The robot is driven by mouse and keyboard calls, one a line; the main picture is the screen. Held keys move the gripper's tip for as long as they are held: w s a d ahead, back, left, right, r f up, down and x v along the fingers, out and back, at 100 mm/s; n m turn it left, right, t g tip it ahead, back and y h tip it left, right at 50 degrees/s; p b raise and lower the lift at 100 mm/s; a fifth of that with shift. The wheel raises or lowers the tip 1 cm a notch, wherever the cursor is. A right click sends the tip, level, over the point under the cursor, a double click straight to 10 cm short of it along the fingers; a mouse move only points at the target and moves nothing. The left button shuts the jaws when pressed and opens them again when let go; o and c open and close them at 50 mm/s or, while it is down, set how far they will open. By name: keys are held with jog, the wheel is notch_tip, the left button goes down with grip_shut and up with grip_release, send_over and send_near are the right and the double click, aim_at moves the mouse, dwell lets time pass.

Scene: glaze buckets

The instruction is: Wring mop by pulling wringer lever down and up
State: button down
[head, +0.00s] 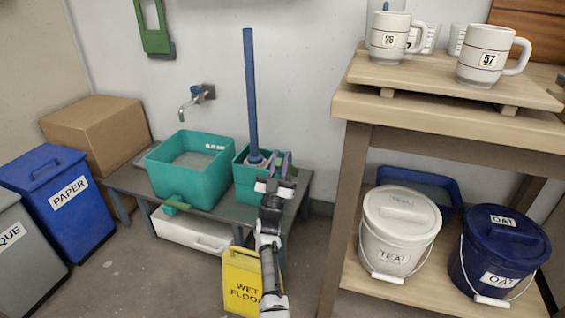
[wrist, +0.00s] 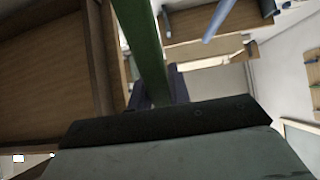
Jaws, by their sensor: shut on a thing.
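The mop's blue handle (head: 250,90) stands upright, its lower end in a teal wringer bucket (head: 247,187) on the low grey bench. The mop head is mostly hidden inside. My gripper (head: 281,165) is at the bucket's right side. In the wrist view the green wringer lever (wrist: 147,45) runs between the dark fingers of my gripper (wrist: 157,92), which are shut on it. In the head view my gripper and wrist hide most of the lever. A pale blue rod, perhaps the mop handle (wrist: 222,18), shows in the wrist view.
A teal basin (head: 190,170) stands left of the wringer, under a wall tap (head: 197,95). A yellow wet-floor sign (head: 242,282) stands in front of the bench. At right is a wooden shelf (head: 440,105) with mugs above and a white bucket (head: 400,232) and blue bucket (head: 500,255) below.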

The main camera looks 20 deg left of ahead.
jog(key=shift+s+a+f, duration=0.1)
jog(key=shift+a+f, duration=0.05)
jog(key=shift+f, duration=0.25)
jog(key=c, duration=1.3)
grip_release()
jog(key=shift+c, duration=0.2)
jog(key=shift+o, duration=0.2)
jog(key=shift+r, duration=0.1)
notch_tip(320, 180, up, 20)
jog(key=p, duration=0.4)
